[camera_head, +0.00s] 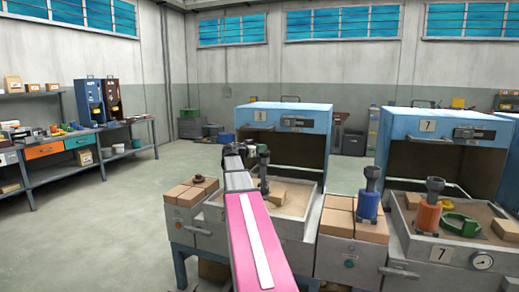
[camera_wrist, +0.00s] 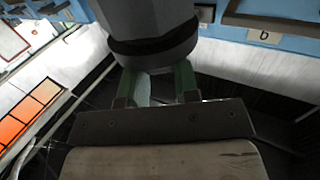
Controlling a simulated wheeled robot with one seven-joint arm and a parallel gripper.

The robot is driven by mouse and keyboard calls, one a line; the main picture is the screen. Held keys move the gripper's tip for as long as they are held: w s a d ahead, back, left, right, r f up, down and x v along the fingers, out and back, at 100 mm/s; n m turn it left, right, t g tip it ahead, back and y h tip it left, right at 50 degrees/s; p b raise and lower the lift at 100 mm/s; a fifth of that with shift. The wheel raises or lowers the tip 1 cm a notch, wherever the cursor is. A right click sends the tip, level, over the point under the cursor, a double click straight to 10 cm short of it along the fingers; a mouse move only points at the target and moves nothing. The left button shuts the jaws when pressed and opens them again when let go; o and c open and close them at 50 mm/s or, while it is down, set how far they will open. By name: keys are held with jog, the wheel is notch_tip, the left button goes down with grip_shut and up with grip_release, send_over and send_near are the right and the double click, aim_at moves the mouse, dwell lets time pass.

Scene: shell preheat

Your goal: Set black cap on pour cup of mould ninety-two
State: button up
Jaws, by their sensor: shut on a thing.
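In the wrist view my gripper (camera_wrist: 156,82) has its two green fingers shut on a black cap (camera_wrist: 155,45), which shows as a dark band at the fingertips. A wide grey round body lies directly beyond the band; whether they touch I cannot tell. In the head view my pink arm reaches to the left furnace, and my gripper (camera_head: 254,152) is small and partly hidden there. A dark upright mould (camera_head: 264,183) stands below it in the sand tray. A blue mould (camera_head: 369,206) and an orange mould (camera_head: 428,215) carry dark pour cups. No mould number is readable.
A dark reddish cap (camera_head: 198,179) sits on bricks at the left. Furnace 8 (camera_head: 262,116) and furnace 7 (camera_head: 427,125) stand open behind the sand trays. A green ring-shaped piece (camera_head: 460,225) lies in the right tray. Open floor lies to the left.

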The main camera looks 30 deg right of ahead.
jog(key=o, duration=1)
jog(key=a, duration=0.3)
jog(key=s+a, duration=0.1)
jog(key=a, duration=0.3)
jog(key=s+a, duration=0.1)
jog(key=a, duration=0.2)
jog(key=shift+a, duration=0.3)
